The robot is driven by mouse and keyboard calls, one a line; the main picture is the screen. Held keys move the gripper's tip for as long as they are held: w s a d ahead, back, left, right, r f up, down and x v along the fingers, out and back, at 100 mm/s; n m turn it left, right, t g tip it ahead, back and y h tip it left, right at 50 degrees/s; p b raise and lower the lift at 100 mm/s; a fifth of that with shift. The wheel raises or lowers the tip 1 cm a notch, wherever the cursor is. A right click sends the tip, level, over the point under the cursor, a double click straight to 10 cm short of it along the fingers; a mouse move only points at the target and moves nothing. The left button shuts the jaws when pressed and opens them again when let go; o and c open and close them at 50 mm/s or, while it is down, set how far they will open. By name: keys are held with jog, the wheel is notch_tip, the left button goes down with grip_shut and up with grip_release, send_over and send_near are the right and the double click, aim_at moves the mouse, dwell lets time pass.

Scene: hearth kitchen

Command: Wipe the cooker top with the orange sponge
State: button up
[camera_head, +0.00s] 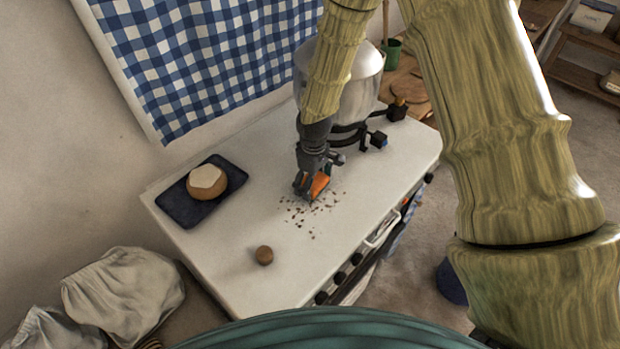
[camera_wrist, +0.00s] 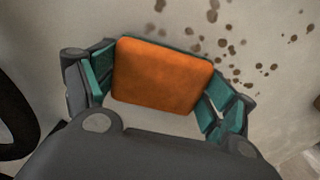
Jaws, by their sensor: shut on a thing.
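The orange sponge (camera_head: 319,184) is between the fingers of my gripper (camera_head: 309,190), low over the white cooker top (camera_head: 210,262). In the wrist view the sponge (camera_wrist: 162,75) shows its flat orange face, with a teal-padded finger on each side of it, so my gripper (camera_wrist: 160,90) is shut on it. Brown crumbs or spots (camera_head: 311,212) lie scattered on the cooker top beside and below the sponge; several (camera_wrist: 235,45) also show in the wrist view. I cannot tell whether the sponge touches the surface.
A dark tray (camera_head: 178,209) with a round pale-topped loaf (camera_head: 207,182) stands at the left. A large metal pot (camera_head: 358,85) stands on a black burner behind my gripper. Knobs line the front edge.

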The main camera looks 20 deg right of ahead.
aim_at(296, 199)
jog(key=shift+s+d+p, duration=0.35)
jog(key=shift+s+d, duration=0.7)
jog(key=shift+s, duration=0.75)
jog(key=shift+s+d+p, duration=0.3)
jog(key=shift+s+d, duration=0.75)
jog(key=shift+s, duration=0.75)
jog(key=shift+s+d+p, duration=0.35)
jog(key=shift+s+d, duration=0.7)
jog(key=shift+s, duration=0.75)
jog(key=shift+s+a, duration=0.4)
jog(key=shift+a, duration=0.3)
jog(key=shift+s+a, duration=0.35)
jog(key=shift+a, duration=0.3)
jog(key=shift+w+a+p, duration=0.2)
jog(key=shift+w+a, duration=0.25)
jog(key=shift+w, duration=0.25)
jog(key=shift+w+a+p, duration=0.2)
jog(key=shift+w+a, duration=0.2)
jog(key=shift+w, duration=0.3)
jog(key=shift+w+a+f, duration=0.1)
jog(key=shift+w+a, duration=0.4)
jog(key=shift+w, duration=0.3)
jog(key=shift+w+a, duration=0.45)
jog(key=shift+w, duration=0.3)
